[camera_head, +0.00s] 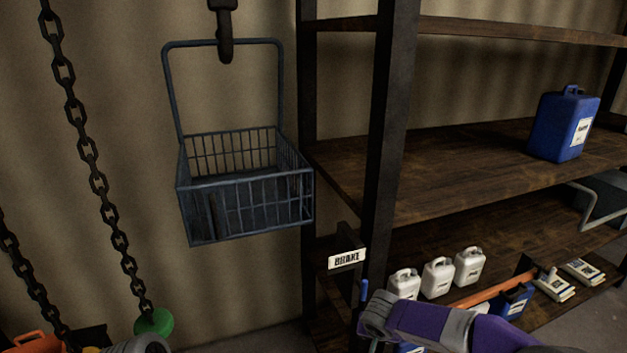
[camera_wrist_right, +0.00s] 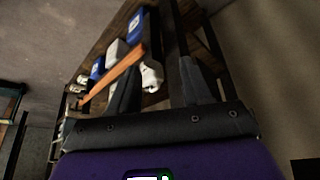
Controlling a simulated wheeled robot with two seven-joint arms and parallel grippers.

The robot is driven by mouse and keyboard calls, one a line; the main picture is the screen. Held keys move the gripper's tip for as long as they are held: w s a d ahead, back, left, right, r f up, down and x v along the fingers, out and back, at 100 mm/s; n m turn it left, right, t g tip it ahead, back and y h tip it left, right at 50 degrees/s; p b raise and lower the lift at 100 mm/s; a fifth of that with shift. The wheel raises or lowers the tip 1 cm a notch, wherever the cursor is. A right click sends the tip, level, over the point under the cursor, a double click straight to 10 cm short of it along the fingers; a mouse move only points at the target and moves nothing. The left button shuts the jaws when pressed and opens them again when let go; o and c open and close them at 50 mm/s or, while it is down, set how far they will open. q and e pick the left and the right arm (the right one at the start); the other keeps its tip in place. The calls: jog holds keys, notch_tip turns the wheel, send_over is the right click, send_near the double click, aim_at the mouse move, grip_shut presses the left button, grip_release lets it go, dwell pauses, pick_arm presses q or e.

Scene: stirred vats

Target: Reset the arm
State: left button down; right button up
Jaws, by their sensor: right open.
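My right arm (camera_head: 430,325), purple and grey, comes in from the lower right in the head view, and its end is low in front of the shelf post, below the BRAKE sign (camera_head: 346,259). My right gripper (camera_wrist_right: 158,85) shows in the right wrist view with its two dark fingers apart and nothing clearly held between them. A white container and part of the shelf show beyond the fingers. In the head view the fingers are not clearly visible.
A wire basket (camera_head: 245,200) hangs from a hook, left of the shelf. A chain (camera_head: 98,182) ends in a green knob (camera_head: 153,322). A blue canister (camera_head: 563,125) stands on the middle shelf. White jugs (camera_head: 437,277) and an orange bar (camera_head: 497,290) are lower, near my arm.

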jog(key=s+f+b, duration=0.1)
jog(key=f+b, duration=0.2)
jog(key=f, duration=0.6)
jog(key=s+d+f+b, duration=0.1)
jog(key=f+b, duration=0.2)
jog(key=f, duration=0.6)
jog(key=s+f+b, duration=0.2)
jog(key=f+b, duration=0.2)
jog(key=f, duration=0.5)
pick_arm(q)
notch_tip(320, 180, down, 19)
jog(key=w+b, duration=0.1)
jog(key=b, duration=0.7)
pick_arm(e)
jog(key=s+a+f+g+y, duration=0.2)
jog(key=s+a+f, duration=0.1)
jog(key=s+f, duration=0.6)
jog(key=s+a+f+g+y, duration=0.2)
jog(key=s+a+f+y, duration=0.1)
jog(key=s+f, duration=0.6)
jog(key=shift+s+a+f+y, duration=0.35)
jog(key=shift+s+a, duration=0.1)
jog(key=shift+s, duration=0.6)
pick_arm(q)
jog(key=shift+w+f, duration=0.1)
